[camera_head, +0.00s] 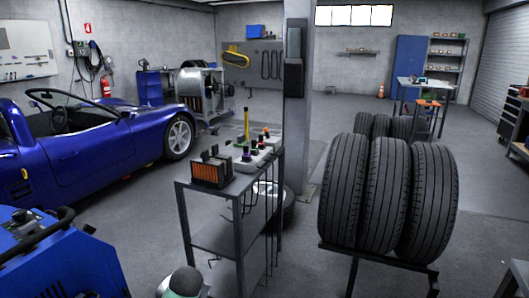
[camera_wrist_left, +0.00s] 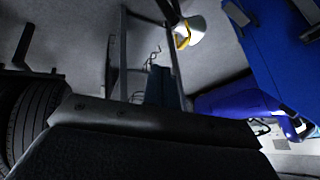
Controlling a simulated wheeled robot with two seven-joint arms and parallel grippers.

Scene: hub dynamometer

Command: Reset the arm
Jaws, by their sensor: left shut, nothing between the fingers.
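The task names only my arm. In the left wrist view, a dark, blunt shape (camera_wrist_left: 150,145) fills the bottom middle, and I take it to be my left gripper, shut and empty. Its separate fingertips are hard to make out in the dark. Neither gripper shows in the head view. My right gripper is in neither view.
A metal cart (camera_head: 217,238) with small devices on top stands ahead, before a pillar (camera_head: 296,120). A tire rack (camera_head: 375,258) bearing several tires is at right. A blue machine (camera_head: 95,265) is at lower left, a blue car (camera_head: 100,150) behind it.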

